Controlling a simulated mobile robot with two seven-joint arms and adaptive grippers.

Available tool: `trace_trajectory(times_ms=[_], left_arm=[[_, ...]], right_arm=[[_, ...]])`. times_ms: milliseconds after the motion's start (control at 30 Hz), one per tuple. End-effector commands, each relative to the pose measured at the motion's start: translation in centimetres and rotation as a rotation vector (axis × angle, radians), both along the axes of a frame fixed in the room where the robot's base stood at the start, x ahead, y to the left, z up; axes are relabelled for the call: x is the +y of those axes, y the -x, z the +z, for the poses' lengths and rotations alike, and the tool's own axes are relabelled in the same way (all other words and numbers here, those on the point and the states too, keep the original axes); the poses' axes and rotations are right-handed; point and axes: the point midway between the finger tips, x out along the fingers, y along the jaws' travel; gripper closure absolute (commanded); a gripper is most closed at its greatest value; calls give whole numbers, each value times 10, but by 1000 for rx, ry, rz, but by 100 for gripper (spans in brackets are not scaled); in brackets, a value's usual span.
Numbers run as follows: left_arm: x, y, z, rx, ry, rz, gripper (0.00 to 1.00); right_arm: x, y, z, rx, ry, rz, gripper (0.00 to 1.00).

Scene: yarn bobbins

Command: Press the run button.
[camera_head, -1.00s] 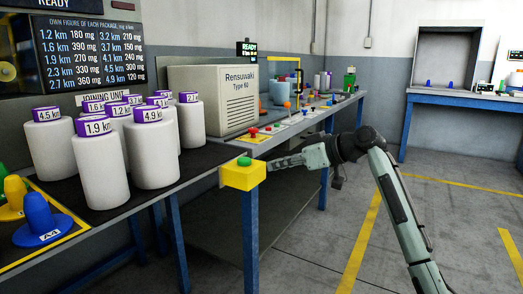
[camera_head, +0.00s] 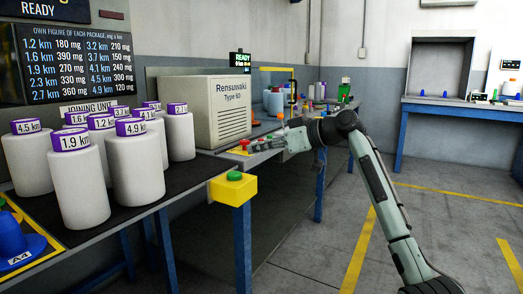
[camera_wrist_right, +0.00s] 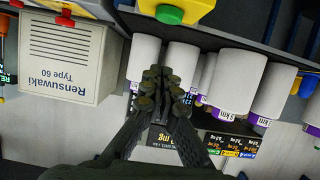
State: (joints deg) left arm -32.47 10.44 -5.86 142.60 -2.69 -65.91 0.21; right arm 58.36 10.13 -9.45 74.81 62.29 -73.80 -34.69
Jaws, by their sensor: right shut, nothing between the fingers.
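A green button (camera_head: 235,176) sits on top of a yellow box (camera_head: 233,190) at the near corner of the long table. In the right wrist view the yellow box (camera_wrist_right: 190,8) and green button (camera_wrist_right: 169,14) show at the top edge. My right gripper (camera_head: 248,149) is shut and empty. In the head view it shows above and just right of the box, apart from the button. A red button (camera_head: 244,143) on a yellow plate shows close to its fingertips; I cannot tell the depth between them. The shut fingers also show in the right wrist view (camera_wrist_right: 163,82). My left gripper is not in view.
White bobbins with purple labelled tops (camera_head: 80,185) stand on the dark mat left of the box. The Rensuwaki machine (camera_head: 217,112) stands behind. A blue cone marked A4 (camera_head: 18,243) is at lower left. The floor (camera_head: 320,250) to the right is free.

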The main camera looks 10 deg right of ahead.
Motion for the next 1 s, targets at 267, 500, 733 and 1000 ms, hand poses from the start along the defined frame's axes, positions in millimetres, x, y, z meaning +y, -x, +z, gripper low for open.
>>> trace_trajectory(times_ms=[267, 500, 733, 1000], left_arm=[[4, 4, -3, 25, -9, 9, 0], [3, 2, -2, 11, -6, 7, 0], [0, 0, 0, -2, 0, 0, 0], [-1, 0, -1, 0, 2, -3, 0]], right_arm=[[48, -33, -20, 3, -1, 2, 100], [46, -34, -53, 3, 1, -1, 100], [45, -33, -62, 0, 0, 0, 100], [45, -33, -63, 1, 0, 0, 100]])
